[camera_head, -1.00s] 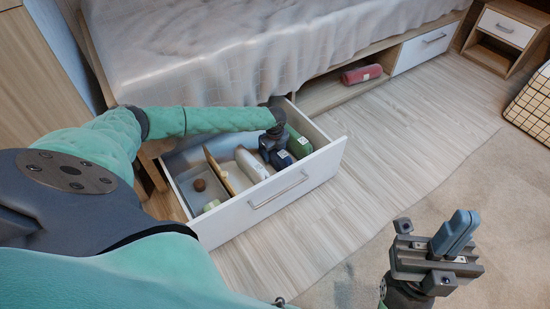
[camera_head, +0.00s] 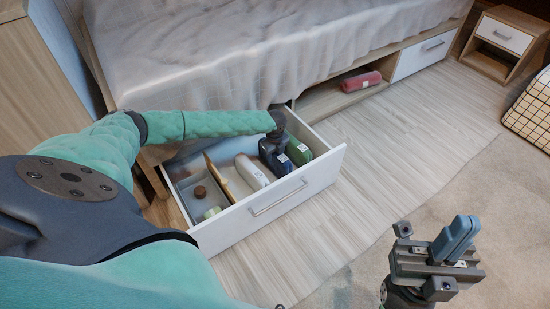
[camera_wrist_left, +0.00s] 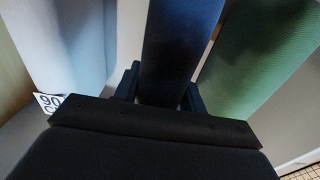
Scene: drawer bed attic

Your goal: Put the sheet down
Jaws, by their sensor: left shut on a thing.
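A dark blue rolled sheet (camera_head: 282,163) is in the open drawer, between a white roll (camera_head: 250,172) and a green roll (camera_head: 300,150). My left gripper (camera_head: 270,147) is over the drawer and shut on the dark blue roll. In the left wrist view, the dark blue roll (camera_wrist_left: 180,45) is between the two black fingers, with the white roll (camera_wrist_left: 67,40) and green roll (camera_wrist_left: 255,55) on either side. Whether it touches the drawer floor is hidden. My right gripper (camera_head: 455,238) is empty at the lower right, its fingers together.
The white drawer front (camera_head: 280,205) stands out from under the bed (camera_head: 250,50). The drawer also holds a wooden divider (camera_head: 219,180), a small brown object (camera_head: 200,192) and a pale green one (camera_head: 212,212). A red roll (camera_head: 361,80) lies in the open bay.

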